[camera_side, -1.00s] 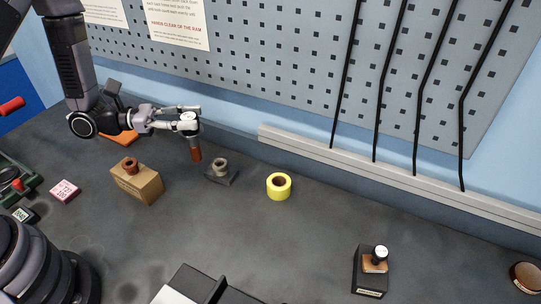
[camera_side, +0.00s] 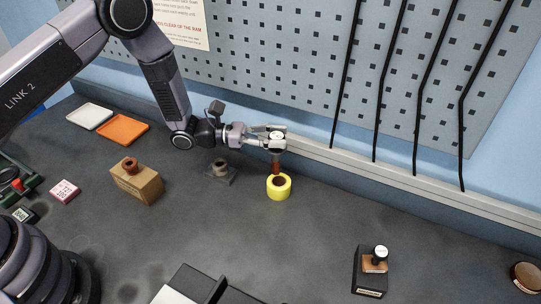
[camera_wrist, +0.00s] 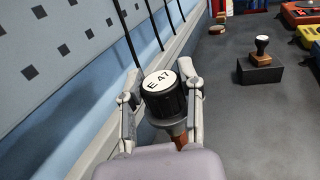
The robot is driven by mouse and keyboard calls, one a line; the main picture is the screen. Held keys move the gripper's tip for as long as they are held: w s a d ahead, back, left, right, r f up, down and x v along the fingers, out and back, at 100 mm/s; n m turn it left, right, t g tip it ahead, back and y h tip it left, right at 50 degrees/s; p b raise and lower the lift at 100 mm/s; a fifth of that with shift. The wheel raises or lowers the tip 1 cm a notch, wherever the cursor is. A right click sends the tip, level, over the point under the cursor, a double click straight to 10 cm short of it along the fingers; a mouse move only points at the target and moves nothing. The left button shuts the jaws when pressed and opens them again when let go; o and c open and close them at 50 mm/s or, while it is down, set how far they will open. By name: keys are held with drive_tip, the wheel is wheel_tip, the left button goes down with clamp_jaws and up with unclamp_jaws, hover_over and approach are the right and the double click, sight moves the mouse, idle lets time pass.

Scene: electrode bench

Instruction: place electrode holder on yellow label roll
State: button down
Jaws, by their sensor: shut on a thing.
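My gripper (camera_side: 277,141) is shut on the electrode holder (camera_side: 276,166), a copper-brown rod with a dark knob whose white top reads "E 47" in the wrist view (camera_wrist: 162,92). The holder hangs upright between the fingers. The yellow label roll (camera_side: 278,192) stands on the bench with its round hole facing up. In the side view the holder's lower end is directly over or at the roll; I cannot tell whether they touch. In the wrist view the roll is hidden.
A dark block with a grey ring (camera_side: 220,170) and a cardboard box (camera_side: 137,186) with a copper piece are to the left. A stamp on a black base (camera_side: 371,272) is at right front. Black rods (camera_side: 424,90) lean on the pegboard behind.

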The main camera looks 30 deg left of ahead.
sight(280, 150)
drive_tip(key=shift+w+d+f, duration=0.15)
drive_tip(key=shift+w+f, duration=0.05)
drive_tip(key=shift+f, duration=0.05)
drive_tip(key=shift+w+d+f, duration=0.1)
drive_tip(key=shift+w+f, duration=0.1)
drive_tip(key=shift+f, duration=1.6)
drive_tip(key=shift+f, duration=0.15)
drive_tip(key=c, duration=0.7)
unclamp_jaws()
